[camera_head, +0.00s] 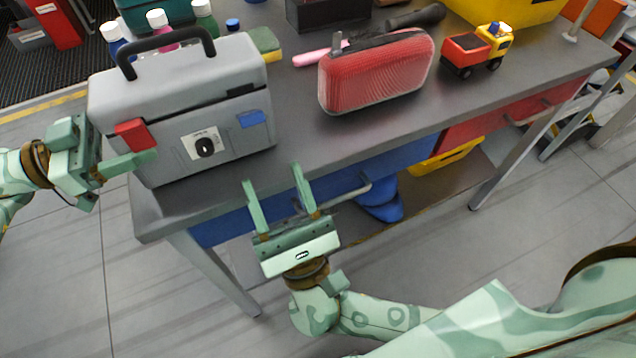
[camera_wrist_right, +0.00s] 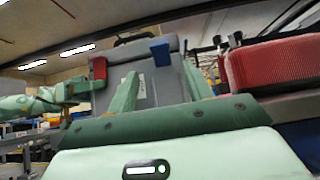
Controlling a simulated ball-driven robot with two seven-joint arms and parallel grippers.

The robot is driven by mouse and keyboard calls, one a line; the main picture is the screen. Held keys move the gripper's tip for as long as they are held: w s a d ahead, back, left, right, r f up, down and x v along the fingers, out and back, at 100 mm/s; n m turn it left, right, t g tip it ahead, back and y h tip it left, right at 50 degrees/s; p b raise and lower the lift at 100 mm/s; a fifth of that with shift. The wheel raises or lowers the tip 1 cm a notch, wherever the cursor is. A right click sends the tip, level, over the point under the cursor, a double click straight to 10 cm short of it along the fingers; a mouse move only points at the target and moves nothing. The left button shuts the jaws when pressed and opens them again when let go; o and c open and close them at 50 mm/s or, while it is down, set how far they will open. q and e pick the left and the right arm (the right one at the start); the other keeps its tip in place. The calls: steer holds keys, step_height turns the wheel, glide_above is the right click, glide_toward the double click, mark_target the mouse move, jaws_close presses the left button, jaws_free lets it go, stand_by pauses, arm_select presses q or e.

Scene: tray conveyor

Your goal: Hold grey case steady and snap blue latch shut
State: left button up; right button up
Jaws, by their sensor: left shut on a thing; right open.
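The grey case (camera_head: 225,95) stands upright at the left end of the table, lid down, with a black handle on top. The blue latch (camera_head: 252,119) is on its front at the right; I cannot tell how far it is closed. It also shows in the right wrist view (camera_wrist_right: 160,51). A red latch (camera_head: 133,134) is on the front at the left. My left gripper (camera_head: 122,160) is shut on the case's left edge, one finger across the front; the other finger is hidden. My right gripper (camera_head: 274,178) is open and empty, in front of and below the blue latch, apart from the case.
A red zipped pouch (camera_head: 370,75) stands right of the case. A toy truck (camera_head: 476,50) is further right. Bottles (camera_head: 160,20) and a sponge (camera_head: 265,42) are behind the case. The table front edge, with a blue drawer (camera_head: 290,205) under it, is close to my right gripper.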

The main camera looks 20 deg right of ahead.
steer(key=d+f+m+g+h, duration=0.1)
steer(key=f+g, duration=0.3)
steer(key=f, duration=0.5)
steer(key=s+d+f+m+g+h, duration=0.1)
steer(key=d+f+g, duration=0.3)
steer(key=f, duration=0.6)
steer(key=s+d+f+m+g+h, duration=0.1)
steer(key=f+g, duration=0.3)
steer(key=f, duration=0.5)
steer(key=shift+s+d+f+m+h, duration=0.2)
steer(key=shift+d+m+h, duration=0.35)
steer(key=shift+d, duration=0.35)
steer(key=shift+c, duration=0.3)
